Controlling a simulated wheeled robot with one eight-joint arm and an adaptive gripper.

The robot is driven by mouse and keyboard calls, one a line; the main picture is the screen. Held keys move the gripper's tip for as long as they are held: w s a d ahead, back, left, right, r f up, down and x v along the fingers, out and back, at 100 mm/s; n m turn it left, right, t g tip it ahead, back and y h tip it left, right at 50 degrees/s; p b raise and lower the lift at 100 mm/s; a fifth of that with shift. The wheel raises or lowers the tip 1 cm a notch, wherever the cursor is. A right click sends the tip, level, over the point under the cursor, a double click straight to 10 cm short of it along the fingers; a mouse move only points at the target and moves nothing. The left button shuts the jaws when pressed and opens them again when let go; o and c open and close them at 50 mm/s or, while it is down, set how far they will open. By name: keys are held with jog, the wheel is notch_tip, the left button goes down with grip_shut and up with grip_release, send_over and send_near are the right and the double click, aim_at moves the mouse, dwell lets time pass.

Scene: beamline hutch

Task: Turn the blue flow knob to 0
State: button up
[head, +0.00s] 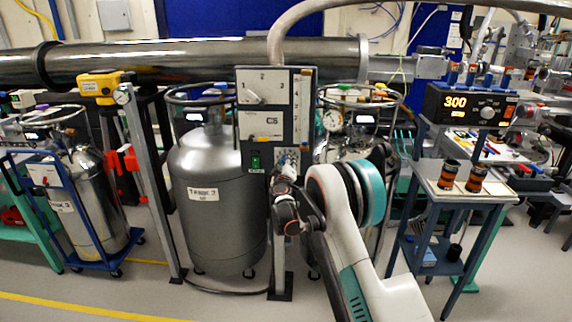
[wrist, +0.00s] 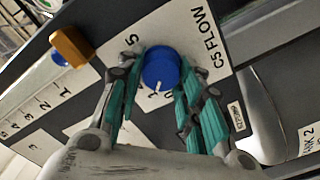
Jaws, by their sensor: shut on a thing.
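The blue flow knob (wrist: 162,66) sits on a white dial plate marked C5 FLOW (wrist: 198,33) in the wrist view. Its white pointer line points toward the lower part of the dial, near a printed 1; a 5 is printed at the upper left. My gripper (wrist: 161,72) has its teal-padded fingers on both sides of the knob, shut on it. The right finger hides part of the scale. In the head view my gripper (head: 286,182) is at the lower part of the upright control panel (head: 302,106); the knob cannot be made out there.
A yellow-brown lever (wrist: 71,46) stands out from the panel beside the dial. In the head view a large grey tank (head: 203,228) stands left of the panel. A blue cart (head: 460,198) with two dark cylinders is at the right. The floor at front left is clear.

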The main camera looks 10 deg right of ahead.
jog(key=shift+a+f+n, duration=0.1)
jog(key=shift+n, duration=2.7)
jog(key=o, duration=1.1)
jog(key=shift+c, duration=0.2)
jog(key=v, duration=1.2)
